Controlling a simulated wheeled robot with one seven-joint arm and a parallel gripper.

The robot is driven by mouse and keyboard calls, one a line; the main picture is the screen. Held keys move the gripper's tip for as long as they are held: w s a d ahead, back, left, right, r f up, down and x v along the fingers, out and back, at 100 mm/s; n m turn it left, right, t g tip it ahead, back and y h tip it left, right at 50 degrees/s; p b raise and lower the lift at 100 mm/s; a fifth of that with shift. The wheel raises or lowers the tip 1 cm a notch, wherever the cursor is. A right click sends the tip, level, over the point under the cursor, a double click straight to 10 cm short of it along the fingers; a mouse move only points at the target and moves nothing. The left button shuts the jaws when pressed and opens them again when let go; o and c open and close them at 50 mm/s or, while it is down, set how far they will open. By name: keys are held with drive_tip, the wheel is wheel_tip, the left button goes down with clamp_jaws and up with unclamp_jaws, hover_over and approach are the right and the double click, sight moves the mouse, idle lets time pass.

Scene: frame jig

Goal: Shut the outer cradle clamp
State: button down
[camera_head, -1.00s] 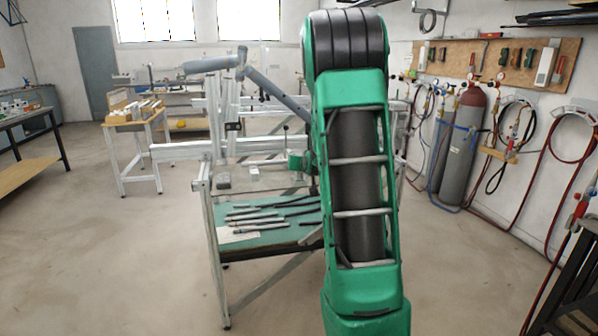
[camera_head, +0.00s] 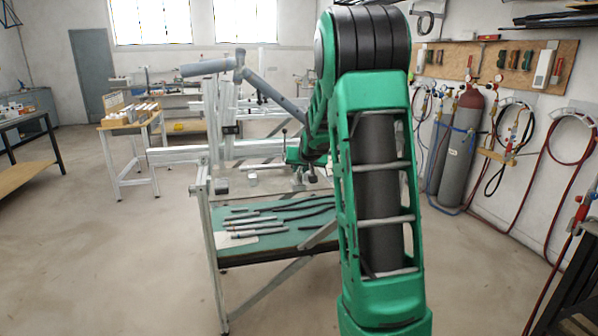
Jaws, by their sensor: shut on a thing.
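The grey frame jig stands in the middle, with a bare rail (camera_head: 175,155) running left. A blue-grey tube frame (camera_head: 275,93) is held above it. A small upright lever with a dark knob (camera_head: 284,131) stands at the jig's near rail, beside the green end of my arm; it appears to be part of the outer cradle clamp. My gripper (camera_head: 311,175) is small and dark in this view, low at the jig behind my forearm. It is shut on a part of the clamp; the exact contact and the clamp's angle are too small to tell.
A green shelf (camera_head: 285,235) under the jig holds several dark tubes. A wooden-topped cart (camera_head: 130,120) stands at the left. Gas cylinders (camera_head: 460,145) and hoses line the right wall. The floor at the left is clear.

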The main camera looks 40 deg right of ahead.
drive_tip(key=c, duration=1.9)
unclamp_jaws()
drive_tip(key=shift+s+d+r, duration=0.1)
drive_tip(key=shift+d+r, duration=0.1)
drive_tip(key=shift+d, duration=0.1)
drive_tip(key=shift+o, duration=0.2)
drive_tip(key=shift+a+f, duration=0.1)
drive_tip(key=shift+a, duration=0.1)
drive_tip(key=v, duration=1)
drive_tip(key=shift+r, duration=0.25)
drive_tip(key=shift+s, duration=0.15)
drive_tip(key=shift+c, duration=0.3)
